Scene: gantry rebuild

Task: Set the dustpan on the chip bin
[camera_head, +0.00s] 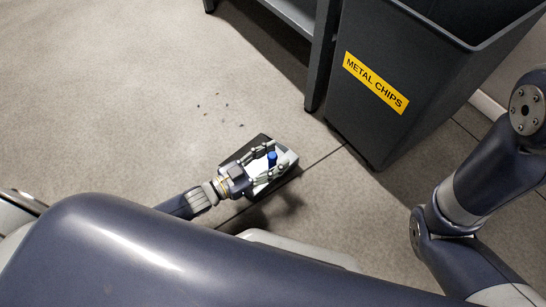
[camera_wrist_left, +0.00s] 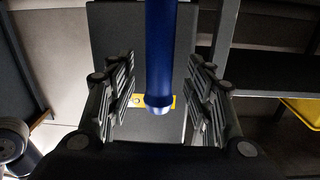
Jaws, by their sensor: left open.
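The chip bin (camera_head: 365,125) is a tall dark grey bin with a yellow METAL CHIPS label, on the right of the head view. The dustpan (camera_head: 252,147) shows as a dark pan on the floor left of the bin, partly hidden under my left gripper (camera_head: 274,165). Its blue handle (camera_head: 271,158) stands up between the fingers. In the left wrist view the blue handle (camera_wrist_left: 159,50) lies between the open fingers (camera_wrist_left: 160,105), with a gap on both sides. My right gripper is out of the picture.
A grey metal shelf frame (camera_head: 317,55) stands left of the bin, its leg close to it. A few small dark chips (camera_head: 200,105) lie on the floor. The floor at the left is otherwise clear. A yellow container (camera_wrist_left: 302,112) shows in the wrist view.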

